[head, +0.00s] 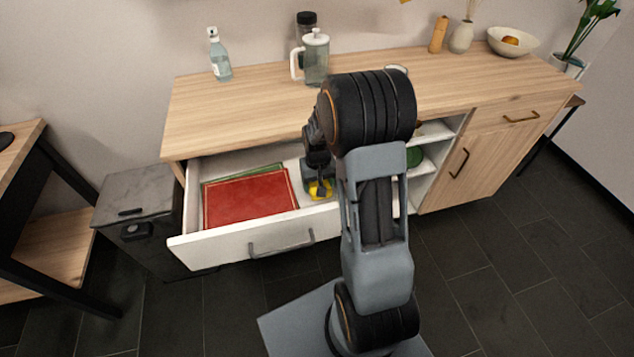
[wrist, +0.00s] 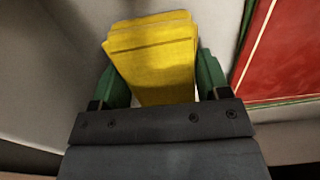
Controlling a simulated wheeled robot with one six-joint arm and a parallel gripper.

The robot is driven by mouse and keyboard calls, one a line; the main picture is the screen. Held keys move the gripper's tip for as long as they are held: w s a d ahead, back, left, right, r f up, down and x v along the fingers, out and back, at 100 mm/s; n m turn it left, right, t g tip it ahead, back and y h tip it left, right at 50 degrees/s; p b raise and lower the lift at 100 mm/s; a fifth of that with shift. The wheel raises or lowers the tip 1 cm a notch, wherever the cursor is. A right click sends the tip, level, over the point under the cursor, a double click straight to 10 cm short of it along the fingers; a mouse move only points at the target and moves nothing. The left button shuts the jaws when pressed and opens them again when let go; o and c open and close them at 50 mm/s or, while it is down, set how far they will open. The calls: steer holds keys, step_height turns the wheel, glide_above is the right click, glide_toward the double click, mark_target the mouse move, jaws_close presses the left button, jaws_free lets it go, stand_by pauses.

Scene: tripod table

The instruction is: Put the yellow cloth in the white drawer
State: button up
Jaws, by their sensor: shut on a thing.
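The yellow cloth (head: 320,189) is at my gripper in the right part of the open white drawer (head: 283,236). In the wrist view the cloth (wrist: 158,58) is folded and sits between the two green fingers of my gripper (wrist: 160,85). My gripper is shut on it. In the head view my gripper (head: 318,182) reaches down inside the drawer walls, and my arm hides part of the drawer's right end. Whether the cloth touches the drawer floor I cannot tell.
A red cloth (head: 250,199) lies flat in the drawer's left part, over a green one (head: 265,170). A glass pitcher (head: 316,60) and a spray bottle (head: 219,56) stand on the wooden counter (head: 240,100). A dark bin (head: 135,205) stands left of the drawer.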

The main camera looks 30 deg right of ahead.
steer(key=o, duration=1)
steer(key=shift+f, duration=0.1)
step_height(320, 180, up, 11)
steer(key=p, duration=0.2)
steer(key=s+a+r+t, duration=0.1)
steer(key=s+a+r, duration=0.1)
steer(key=s+a, duration=0.1)
steer(key=s+a+r+n+t, duration=0.1)
steer(key=s+a+r, duration=0.2)
steer(key=s, duration=0.3)
steer(key=s+a+r+n+t, duration=0.1)
steer(key=s+a+r, duration=0.1)
steer(key=s, duration=0.3)
steer(key=shift+s+a+r, duration=0.2)
steer(key=shift+a+r, duration=0.15)
steer(key=shift+a, duration=0.3)
steer(key=shift+r, duration=0.15)
